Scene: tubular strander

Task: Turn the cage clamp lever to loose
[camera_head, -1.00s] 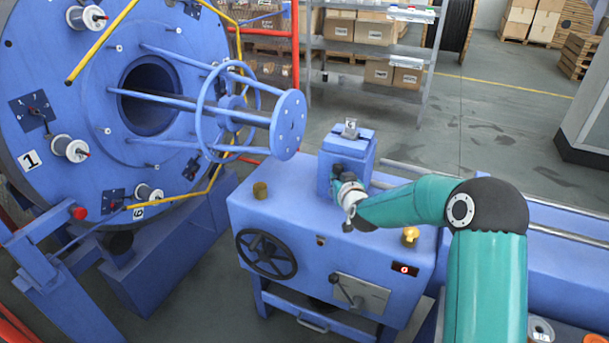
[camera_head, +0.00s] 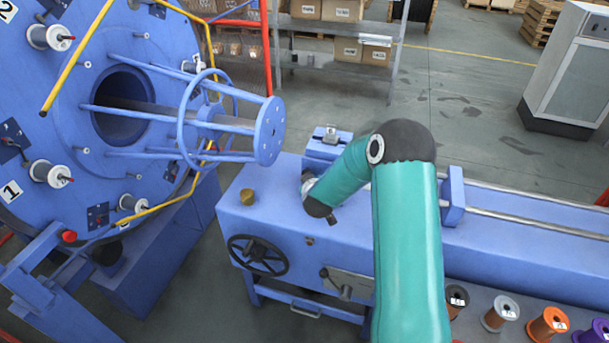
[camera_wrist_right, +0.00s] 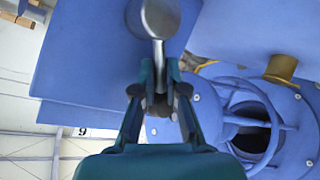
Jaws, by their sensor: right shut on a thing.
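In the right wrist view, a silver lever (camera_wrist_right: 157,22) with a wide rounded end stands against a blue surface. My right gripper (camera_wrist_right: 160,88) is closed around the narrow shank of this lever, whose rounded end lies beyond the fingertips. In the head view my right arm reaches from the bottom over the blue machine housing (camera_head: 232,212). My left gripper is in neither view.
The cage's round end plate (camera_head: 269,131) juts out left of my arm. A brass knob (camera_head: 247,196) stands on the housing; a black handwheel (camera_head: 257,255) is on its front. Several spools, one orange (camera_head: 547,325), stand at lower right. A grey cabinet (camera_head: 567,75) stands behind.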

